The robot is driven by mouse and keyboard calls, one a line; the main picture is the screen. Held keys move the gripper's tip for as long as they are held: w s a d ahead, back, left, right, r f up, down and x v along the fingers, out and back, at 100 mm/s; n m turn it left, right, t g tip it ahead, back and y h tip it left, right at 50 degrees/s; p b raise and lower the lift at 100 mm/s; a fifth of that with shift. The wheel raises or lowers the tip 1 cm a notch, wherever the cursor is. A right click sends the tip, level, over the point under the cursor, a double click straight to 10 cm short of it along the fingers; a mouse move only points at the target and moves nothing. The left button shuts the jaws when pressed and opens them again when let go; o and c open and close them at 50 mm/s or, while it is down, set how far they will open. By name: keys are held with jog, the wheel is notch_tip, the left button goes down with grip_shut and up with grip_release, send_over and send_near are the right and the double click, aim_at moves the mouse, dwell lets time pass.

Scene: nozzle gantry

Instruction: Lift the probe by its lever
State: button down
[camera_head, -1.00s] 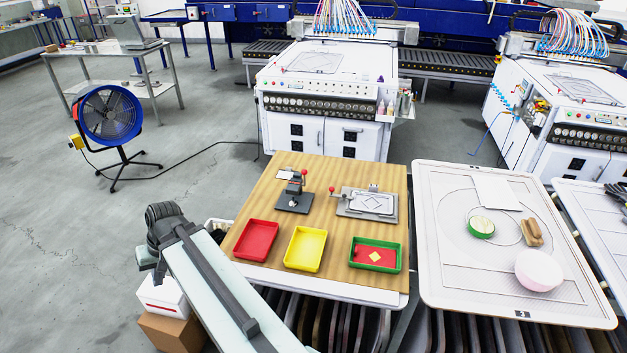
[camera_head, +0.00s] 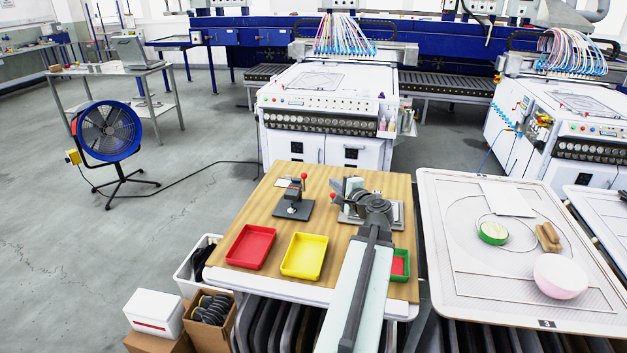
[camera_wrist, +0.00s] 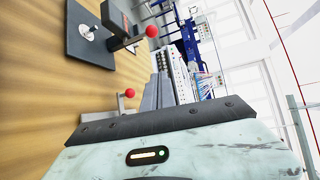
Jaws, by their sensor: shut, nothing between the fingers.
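A gauge stand (camera_head: 293,206) with a dark square base and a red-knobbed lever (camera_head: 304,177) stands at the table's back left. In the wrist view its base (camera_wrist: 88,38) and red knob (camera_wrist: 151,31) show at upper left. A flat clamp fixture (camera_head: 397,217) with its own red-knobbed lever (camera_head: 333,194) lies to its right, largely hidden by my arm. I cannot tell for certain which one carries the probe. My gripper (camera_head: 347,186) is shut and empty above the fixture, right of the gauge stand; its fingers (camera_wrist: 165,88) also show in the wrist view.
Red (camera_head: 251,246), yellow (camera_head: 304,256) and green (camera_head: 401,265) trays sit along the front of the wooden table (camera_head: 225,262). My arm partly covers the green one. A white table (camera_head: 470,290) with a bowl (camera_head: 560,276) stands at right.

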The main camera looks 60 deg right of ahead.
jog(key=b+x, duration=0.2)
jog(key=x, duration=0.9)
jog(key=shift+w+a+r+p, duration=0.1)
jog(key=shift+a+r+p, duration=0.05)
jog(key=shift+a, duration=0.6)
jog(key=shift+w+a+r+p, duration=0.1)
jog(key=shift+a+r+p, duration=0.05)
jog(key=shift+a, duration=0.6)
jog(key=shift+w+a+r+p, duration=0.1)
jog(key=shift+a+p, duration=0.05)
jog(key=shift+a, duration=0.6)
jog(key=shift+s, duration=0.1)
